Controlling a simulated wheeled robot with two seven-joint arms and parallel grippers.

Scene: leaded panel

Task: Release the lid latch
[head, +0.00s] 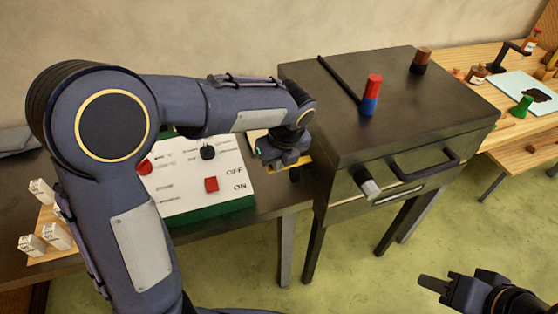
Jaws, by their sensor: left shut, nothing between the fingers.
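A dark metal box on legs (420,115) with a flat top stands right of centre in the head view. On its front are a dark bar handle (424,166) and a short lever with a pale grey end (368,184), which looks like the latch. The lid seam and the latch's exact position are too small to tell. My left gripper (293,171) is shut and empty, pointing down just left of the box, apart from the lever. My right gripper (432,284) is low at the right, over the floor and away from the box; its jaw opening is unclear.
A red and blue cylinder (371,95), a brown cylinder (421,61) and a thin dark rod (338,79) are on the box top. A white ON/OFF panel (195,190) lies left on the dark table (262,208). A wooden bench (488,97) with small items stands right.

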